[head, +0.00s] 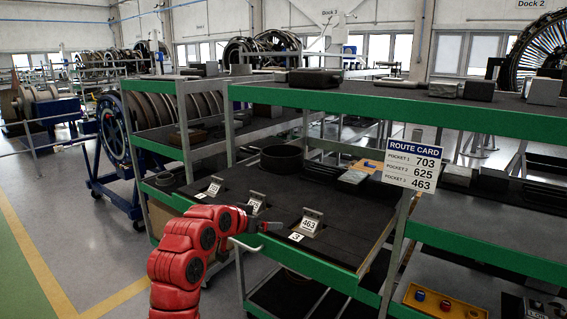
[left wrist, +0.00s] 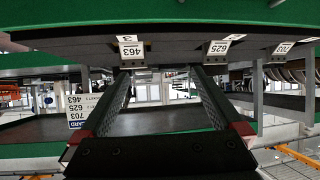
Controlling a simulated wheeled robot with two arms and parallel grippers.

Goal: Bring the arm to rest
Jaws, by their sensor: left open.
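My left arm is red and comes in from the lower left in the head view. Its gripper (head: 277,226) is just in front of the shelf, beside the metal part tagged 463 (head: 309,223). In the left wrist view the gripper (left wrist: 160,74) has its two fingers spread with nothing between them. That view is upside down and shows the tags 463 (left wrist: 131,50), 625 (left wrist: 218,47) and 703 (left wrist: 283,48) in a row beyond the fingers. My right gripper is in neither view.
The dark shelf (head: 345,245) has a green front edge and holds a round black ring (head: 281,158). A route card (head: 411,168) on the rack lists 703, 625 and 463 for pockets 1 to 3. Open floor (head: 75,225) lies at the left.

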